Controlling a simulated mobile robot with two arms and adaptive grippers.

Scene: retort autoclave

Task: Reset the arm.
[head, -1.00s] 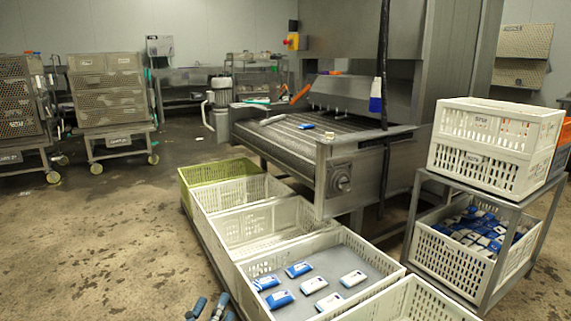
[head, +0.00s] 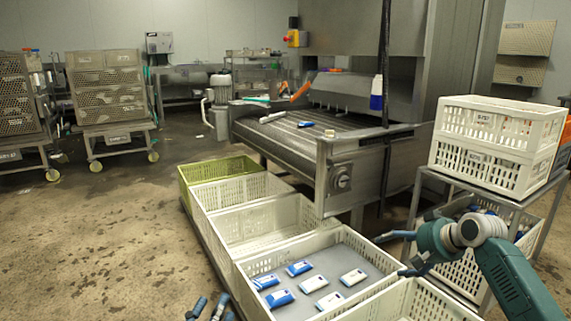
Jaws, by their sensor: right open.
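My right arm comes in from the right edge in the head view. Its gripper (head: 392,255) is open and empty, with its two fingers spread apart, pointing left. It shows over the right edge of the white crate holding the pouches and the corner of the nearest crate. My left gripper (head: 210,306) shows only in part at the bottom edge, left of the crates. Its blue fingertips point up, and the picture does not settle whether it is open or shut.
A row of crates runs along the floor; one white crate (head: 245,277) holds several blue and white pouches (head: 328,302). A conveyor machine (head: 340,180) stands behind. At right, a metal rack carries a white crate (head: 494,175) above another behind my right arm. Floor at left is open.

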